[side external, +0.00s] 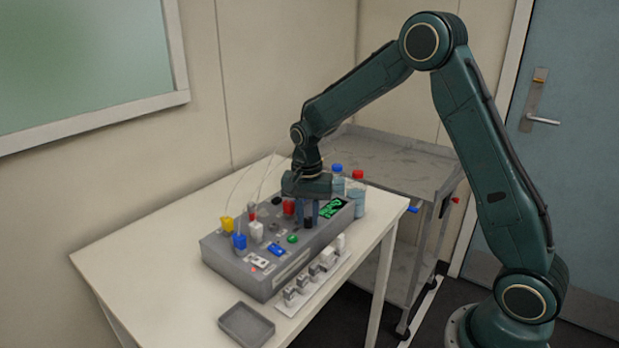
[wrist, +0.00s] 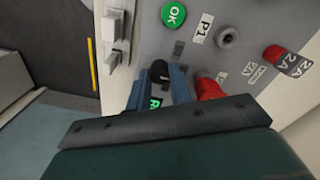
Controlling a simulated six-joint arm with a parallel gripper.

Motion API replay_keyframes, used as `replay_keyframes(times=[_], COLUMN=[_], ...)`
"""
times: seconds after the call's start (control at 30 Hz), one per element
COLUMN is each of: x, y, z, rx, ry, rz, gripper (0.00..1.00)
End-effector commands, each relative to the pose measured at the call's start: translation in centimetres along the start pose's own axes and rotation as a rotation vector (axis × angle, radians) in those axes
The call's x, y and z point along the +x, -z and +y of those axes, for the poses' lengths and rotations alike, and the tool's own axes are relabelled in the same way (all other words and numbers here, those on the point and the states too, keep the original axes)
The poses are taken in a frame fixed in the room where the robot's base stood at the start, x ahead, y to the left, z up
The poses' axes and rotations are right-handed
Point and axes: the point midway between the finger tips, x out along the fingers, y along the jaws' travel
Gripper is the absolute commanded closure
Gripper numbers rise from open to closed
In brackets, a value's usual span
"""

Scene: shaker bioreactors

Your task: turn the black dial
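The black dial (wrist: 159,70) sits on the face of the grey control box, between the two blue-grey fingers of my gripper (wrist: 158,82) in the wrist view. The fingers are apart, one on each side of the dial. No firm contact with the dial can be made out. The dial is small and partly hidden by the fingers there.
Bottles (side external: 356,196) stand behind the box. White clips (side external: 313,272) line its front, and a small grey tray (side external: 246,325) lies on the table (side external: 135,255).

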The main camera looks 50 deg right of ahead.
Motion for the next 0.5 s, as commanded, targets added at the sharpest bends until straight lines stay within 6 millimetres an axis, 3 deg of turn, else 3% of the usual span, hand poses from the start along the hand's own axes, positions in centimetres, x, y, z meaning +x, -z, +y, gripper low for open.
replay_keyframes(times=[0.5], x=[-0.06], y=[0.01], z=[0.03], rx=[-0.06], ry=[-0.001], rz=[0.001], gripper=[1.0])
